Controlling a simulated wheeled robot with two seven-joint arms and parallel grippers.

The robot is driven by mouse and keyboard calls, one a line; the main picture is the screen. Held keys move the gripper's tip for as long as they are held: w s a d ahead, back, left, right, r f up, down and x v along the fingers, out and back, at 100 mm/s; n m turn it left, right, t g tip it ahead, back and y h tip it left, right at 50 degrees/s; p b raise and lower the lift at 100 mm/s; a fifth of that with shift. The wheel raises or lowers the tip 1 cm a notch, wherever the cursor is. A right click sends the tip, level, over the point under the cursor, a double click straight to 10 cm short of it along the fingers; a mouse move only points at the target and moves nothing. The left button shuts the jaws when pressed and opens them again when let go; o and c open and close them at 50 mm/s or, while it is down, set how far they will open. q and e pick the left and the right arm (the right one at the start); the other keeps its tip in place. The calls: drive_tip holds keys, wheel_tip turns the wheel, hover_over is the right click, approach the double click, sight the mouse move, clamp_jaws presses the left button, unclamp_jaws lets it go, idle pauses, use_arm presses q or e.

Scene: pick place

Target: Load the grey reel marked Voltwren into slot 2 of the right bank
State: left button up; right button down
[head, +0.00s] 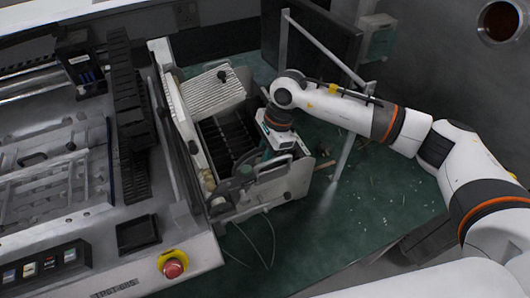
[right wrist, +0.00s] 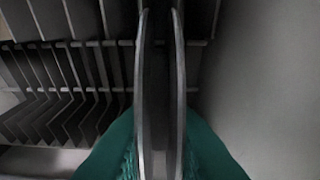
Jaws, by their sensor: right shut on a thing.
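My right gripper (head: 266,158) is low over the near right part of the open slotted unit (head: 298,180) in the head view. In the right wrist view, its green finger pads (right wrist: 160,150) are shut on a grey reel (right wrist: 145,110), seen edge-on with two thin flanges upright. Dark slot dividers (right wrist: 60,85) stand to the left of the reel, and its far end reaches among them. The Voltwren marking and the slot number cannot be read. Whether the reel is seated in a slot cannot be told. My left gripper is not in view.
A large machine with a red stop button (head: 173,268) fills the left. A ribbed light cover (head: 212,92) stands raised behind the slots. A plain grey wall (right wrist: 260,70) is close on the right in the wrist view. The green surface (head: 375,205) has loose scraps.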

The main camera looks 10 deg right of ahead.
drive_tip(key=shift+f+b, duration=0.3)
drive_tip(key=shift+f, duration=0.05)
drive_tip(key=c, duration=0.9)
unclamp_jaws()
drive_tip(key=shift+c, duration=0.2)
drive_tip(key=shift+r+p, duration=1.7)
drive_tip(key=shift+r, duration=2.3)
